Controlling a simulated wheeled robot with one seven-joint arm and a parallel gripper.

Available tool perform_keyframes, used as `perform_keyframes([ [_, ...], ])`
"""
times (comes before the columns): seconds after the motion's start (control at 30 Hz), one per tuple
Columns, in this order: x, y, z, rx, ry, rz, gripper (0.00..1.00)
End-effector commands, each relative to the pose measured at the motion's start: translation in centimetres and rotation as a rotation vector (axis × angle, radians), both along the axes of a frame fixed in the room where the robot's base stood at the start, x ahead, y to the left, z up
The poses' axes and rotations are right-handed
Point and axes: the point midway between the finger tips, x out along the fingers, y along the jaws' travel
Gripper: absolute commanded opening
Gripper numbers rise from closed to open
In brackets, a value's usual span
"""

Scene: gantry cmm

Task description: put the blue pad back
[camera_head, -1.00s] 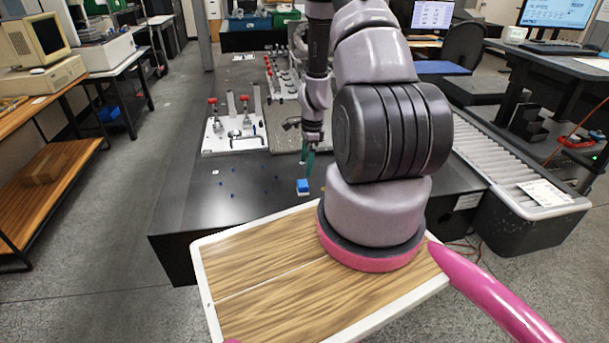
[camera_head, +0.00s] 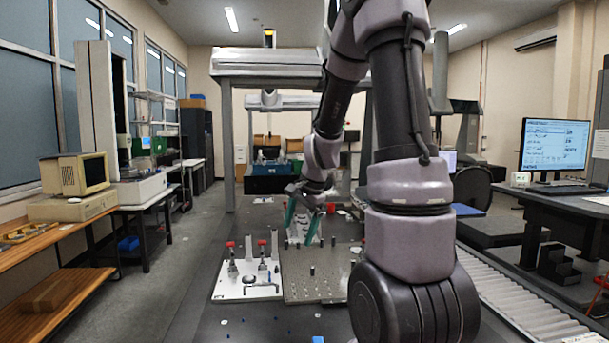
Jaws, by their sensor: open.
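The blue pad (camera_head: 318,339) shows only as a sliver at the bottom edge of the head view, on the dark table; the rest of it is cut off. My gripper (camera_head: 303,229) has teal fingers, spread apart with nothing seen between them. It is in the middle of the view, over the fixture area and apart from the pad.
A white fixture plate (camera_head: 238,291) with red-tipped clamps lies left of a grey hole plate (camera_head: 325,283) bearing small posts. A roller conveyor (camera_head: 515,300) runs along the right. Wooden shelves and a computer stand at left. A gantry machine (camera_head: 265,65) rises behind.

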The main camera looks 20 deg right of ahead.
Motion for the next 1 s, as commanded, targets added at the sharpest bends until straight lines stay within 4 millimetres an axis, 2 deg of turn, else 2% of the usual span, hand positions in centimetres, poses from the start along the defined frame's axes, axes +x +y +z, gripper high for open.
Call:
perform_keyframes([
  [0.03,-1.0,0.9,2.6,-0.018,-0.044,0.058,0.94],
  [0.1,-2.7,1.9,5.6,-0.046,-0.093,0.144,0.94],
  [0.3,-8.6,4.5,12.5,-0.145,-0.228,0.379,0.94],
  [0.4,-11.9,5.4,15.0,-0.199,-0.290,0.484,0.94],
  [0.6,-17.1,6.4,17.6,-0.294,-0.380,0.636,0.94],
  [0.7,-18.4,6.5,18.0,-0.321,-0.402,0.673,0.94],
  [1.0,-19.1,6.6,18.2,-0.333,-0.410,0.692,0.94],
])
